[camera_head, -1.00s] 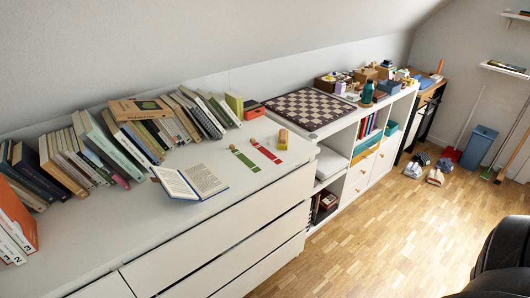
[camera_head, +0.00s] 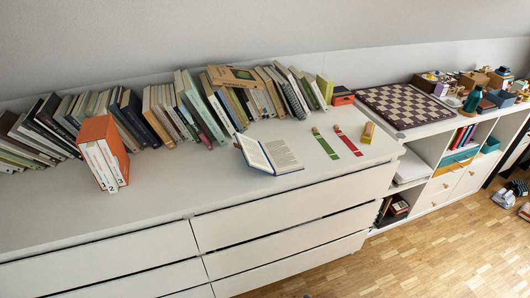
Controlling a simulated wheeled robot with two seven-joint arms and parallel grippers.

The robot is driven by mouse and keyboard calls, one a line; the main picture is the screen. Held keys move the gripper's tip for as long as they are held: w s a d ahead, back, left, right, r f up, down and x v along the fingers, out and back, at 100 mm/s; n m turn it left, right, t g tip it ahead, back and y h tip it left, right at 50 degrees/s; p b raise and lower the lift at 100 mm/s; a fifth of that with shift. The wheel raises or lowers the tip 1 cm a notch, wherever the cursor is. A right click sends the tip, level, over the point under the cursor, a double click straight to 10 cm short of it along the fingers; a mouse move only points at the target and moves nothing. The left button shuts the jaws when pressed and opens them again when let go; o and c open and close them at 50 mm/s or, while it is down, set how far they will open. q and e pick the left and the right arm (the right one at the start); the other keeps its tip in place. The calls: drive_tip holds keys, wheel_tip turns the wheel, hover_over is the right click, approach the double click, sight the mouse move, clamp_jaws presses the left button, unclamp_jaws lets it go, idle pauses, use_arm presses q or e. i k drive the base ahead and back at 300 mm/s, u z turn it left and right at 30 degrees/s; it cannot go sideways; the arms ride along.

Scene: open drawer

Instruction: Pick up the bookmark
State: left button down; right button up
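Two bookmarks lie flat on top of the white dresser (camera_head: 130,218), to the right of an open book. One is a green bookmark (camera_head: 325,146) and the other, just right of it, is a red bookmark (camera_head: 348,143). Each has a small tan piece at its far end. The open book (camera_head: 275,155) has a blue cover and lies near the dresser's front edge. Neither of my grippers is in view.
A row of leaning books (camera_head: 160,110) lines the wall. An orange slipcase of white volumes (camera_head: 101,145) stands at left. A chessboard (camera_head: 405,104) lies on the shelf unit. The dresser's front left top is clear.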

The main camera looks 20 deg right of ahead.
sight(346, 139)
drive_tip(key=z, duration=2.25)
drive_tip(key=i, duration=1.85)
drive_tip(key=u, duration=2.45)
